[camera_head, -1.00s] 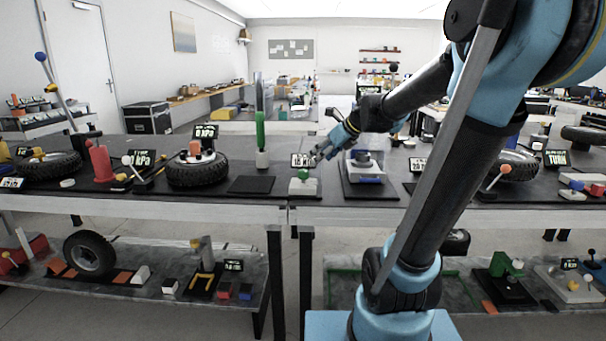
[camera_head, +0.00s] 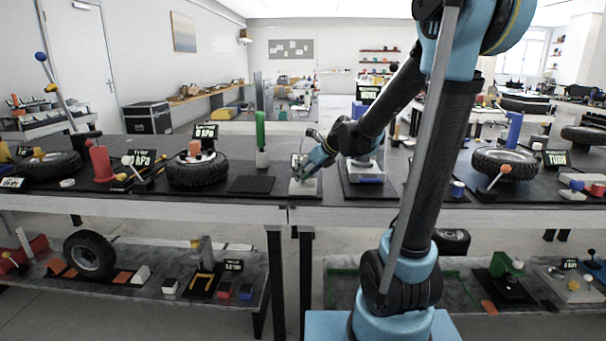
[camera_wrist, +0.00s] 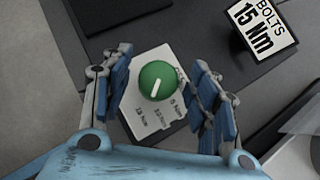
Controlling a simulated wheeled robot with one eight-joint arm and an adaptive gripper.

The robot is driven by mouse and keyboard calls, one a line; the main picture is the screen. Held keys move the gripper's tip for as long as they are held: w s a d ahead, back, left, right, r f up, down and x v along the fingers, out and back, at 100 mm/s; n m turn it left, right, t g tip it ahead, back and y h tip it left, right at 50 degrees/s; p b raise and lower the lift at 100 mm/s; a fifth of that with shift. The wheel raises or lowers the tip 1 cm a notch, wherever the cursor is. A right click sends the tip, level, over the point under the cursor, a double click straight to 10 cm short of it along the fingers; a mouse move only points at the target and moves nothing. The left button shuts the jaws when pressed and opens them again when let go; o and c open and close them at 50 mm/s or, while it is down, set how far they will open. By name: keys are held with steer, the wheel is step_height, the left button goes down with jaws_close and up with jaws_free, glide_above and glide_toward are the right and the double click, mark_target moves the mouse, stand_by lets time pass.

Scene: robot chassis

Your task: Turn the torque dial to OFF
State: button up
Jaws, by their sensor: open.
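The torque dial (camera_wrist: 157,82) is a round green knob with a white pointer line, on a white plate (camera_wrist: 150,117) with printed settings, seen in the wrist view. The pointer slants down and to the left; the lettering is too small to read surely. My gripper (camera_wrist: 163,85) is open, with one blue finger on each side of the knob and gaps between. In the head view my gripper (camera_head: 306,172) is over the white dial base (camera_head: 304,188) and mostly hides the knob.
A sign reading "BOLTS 15 Nm" (camera_wrist: 262,25) stands behind the dial. A device on a dark mat (camera_head: 366,172) is just right of my gripper. A green-handled tool (camera_head: 261,135) and a tire (camera_head: 197,170) are to the left.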

steer(key=shift+w+a+f, duration=0.1)
steer(key=shift+a+f, duration=0.05)
steer(key=shift+f, duration=0.1)
